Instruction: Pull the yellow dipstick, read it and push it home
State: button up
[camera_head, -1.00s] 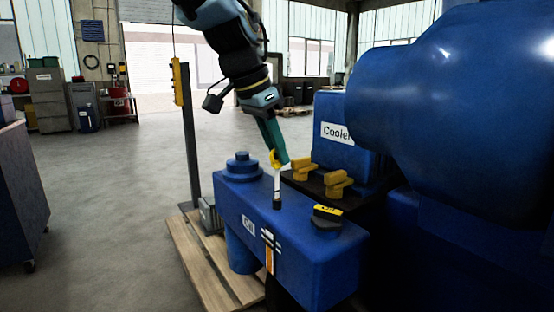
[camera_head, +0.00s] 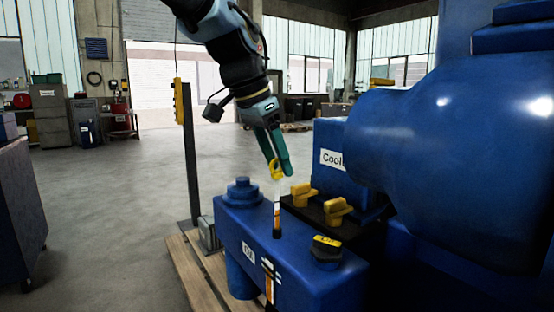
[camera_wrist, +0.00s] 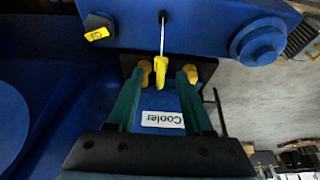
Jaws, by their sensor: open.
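The yellow dipstick handle (camera_head: 276,170) stands above the blue oil housing (camera_head: 318,282). Its pale stem (camera_head: 278,192) runs down to the black tube collar (camera_head: 277,234), with an orange-and-white marked part showing just above the collar. My gripper (camera_head: 277,165) is open at the handle, with its green fingers apart. In the wrist view the handle (camera_wrist: 160,73) lies between the fingers (camera_wrist: 160,82), with a gap on each side. The stem (camera_wrist: 162,38) leads to the collar at the top of that view. The stem's lower end is hidden in the tube.
Two yellow knobs (camera_head: 337,211) stand on a black block right of the dipstick. A yellow-topped black cap (camera_head: 327,247) is on the housing. The blue cooler (camera_head: 345,182) and large blue engine body (camera_head: 445,160) fill the right. A post (camera_head: 191,150) stands left; open floor lies beyond.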

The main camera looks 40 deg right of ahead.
jog(key=shift+r, duration=0.15)
jog(key=b+v, duration=0.1)
jog(key=v, duration=0.9)
jog(key=shift+r, duration=0.25)
jog(key=shift+a, duration=0.1)
